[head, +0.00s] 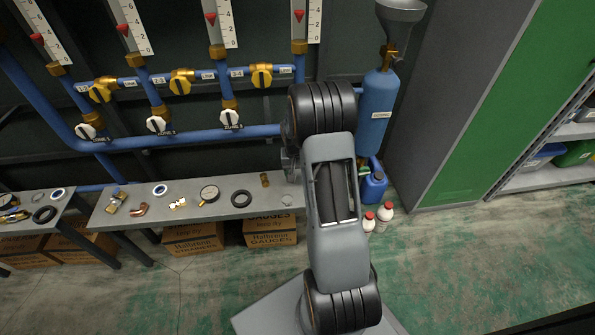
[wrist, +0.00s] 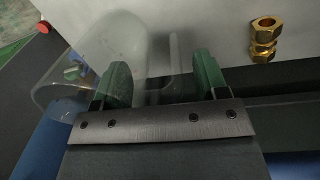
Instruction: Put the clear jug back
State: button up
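The clear jug (wrist: 80,62) is at the left and middle of the wrist view, its transparent body leaning to the left in the picture. Its upright handle (wrist: 173,62) appears between the two green fingers of my gripper (wrist: 163,80). The fingers are wide apart, with a visible gap between the handle and the right finger. The left finger overlaps the jug's clear body, and I cannot tell whether they touch. In the head view my arm hides the jug and the gripper's fingertips.
Right of the bench stand a blue canister (head: 374,187) and red-capped white bottles (head: 384,214). Green floor is open at right.

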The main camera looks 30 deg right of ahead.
jog(key=r+p, duration=0.1)
jog(key=r, duration=0.3)
jog(key=r+p, duration=0.1)
jog(key=r, duration=0.3)
jog(key=r+p, duration=0.2)
jog(key=r, duration=0.2)
jog(key=shift+w+a, duration=0.15)
jog(key=shift+a, duration=0.25)
jog(key=s+a+r+n+t, duration=0.1)
jog(key=s+a+r+n, duration=0.1)
jog(key=s+a, duration=0.3)
jog(key=s+a+r+n+t, duration=0.1)
jog(key=s+a+r+n, duration=0.1)
jog(key=s+a+r, duration=0.3)
jog(key=s+a+r+n+t, duration=0.1)
jog(key=s+a+r+n, duration=0.1)
jog(key=s+a, duration=0.5)
jog(key=shift+s+a+r+y, duration=0.1)
jog(key=shift+a+r+y, duration=0.1)
jog(key=shift+r+y, duration=0.4)
jog(key=shift+r, duration=0.2)
